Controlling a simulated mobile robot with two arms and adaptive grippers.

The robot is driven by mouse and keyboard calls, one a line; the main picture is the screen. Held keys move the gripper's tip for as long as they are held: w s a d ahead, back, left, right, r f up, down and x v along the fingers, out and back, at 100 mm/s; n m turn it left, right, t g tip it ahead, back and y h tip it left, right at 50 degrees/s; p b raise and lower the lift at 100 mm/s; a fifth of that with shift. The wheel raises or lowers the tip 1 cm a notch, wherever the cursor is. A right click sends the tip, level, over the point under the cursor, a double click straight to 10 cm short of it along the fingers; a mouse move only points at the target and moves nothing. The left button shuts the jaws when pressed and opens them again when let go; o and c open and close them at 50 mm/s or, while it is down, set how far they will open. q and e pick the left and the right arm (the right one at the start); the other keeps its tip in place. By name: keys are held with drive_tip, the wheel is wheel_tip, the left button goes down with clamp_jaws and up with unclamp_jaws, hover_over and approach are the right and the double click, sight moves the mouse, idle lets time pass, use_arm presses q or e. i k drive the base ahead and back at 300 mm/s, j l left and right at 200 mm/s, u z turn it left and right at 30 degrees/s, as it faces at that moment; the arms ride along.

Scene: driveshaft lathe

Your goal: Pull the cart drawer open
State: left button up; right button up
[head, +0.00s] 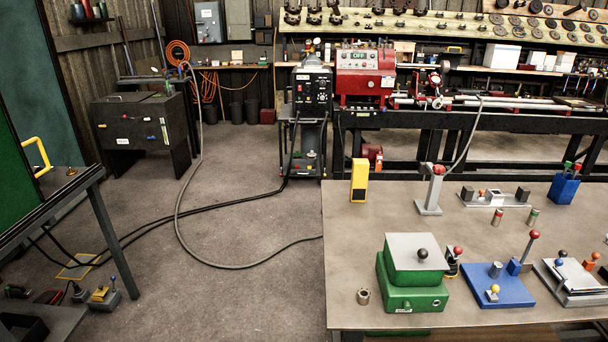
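No drawer can be made out for certain. A narrow black cart (284,142) stands mid-floor with a black machine (312,90) on top and a lower shelf; I see no open drawer on it. A dark grey cabinet (140,132) on legs stands at the left back with a sloped top and small coloured items on its front. Neither of my grippers is in view.
A table (355,225) at right holds a green box (412,298), a blue fixture (500,285) and a yellow block (359,180). A red lathe (365,75) stands behind. Hoses (178,215) cross the open floor (235,190). A dark bench (100,205) is at left.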

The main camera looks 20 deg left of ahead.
sight(303, 165)
drive_tip(key=i+j+u, duration=0.15)
drive_tip(key=j, duration=0.3)
drive_tip(key=i+j+u, duration=0.15)
drive_tip(key=j, duration=0.25)
drive_tip(key=i+j+u, duration=0.15)
drive_tip(key=j, duration=0.25)
drive_tip(key=i+j+u, duration=0.1)
drive_tip(key=i+j, duration=0.2)
drive_tip(key=i, duration=0.15)
drive_tip(key=i+j, duration=0.3)
drive_tip(key=i, duration=0.2)
drive_tip(key=i+j+u, duration=0.15)
drive_tip(key=i, duration=0.3)
drive_tip(key=i+j, duration=0.3)
drive_tip(key=i, duration=0.2)
drive_tip(key=i+u, duration=0.1)
drive_tip(key=i, duration=2.05)
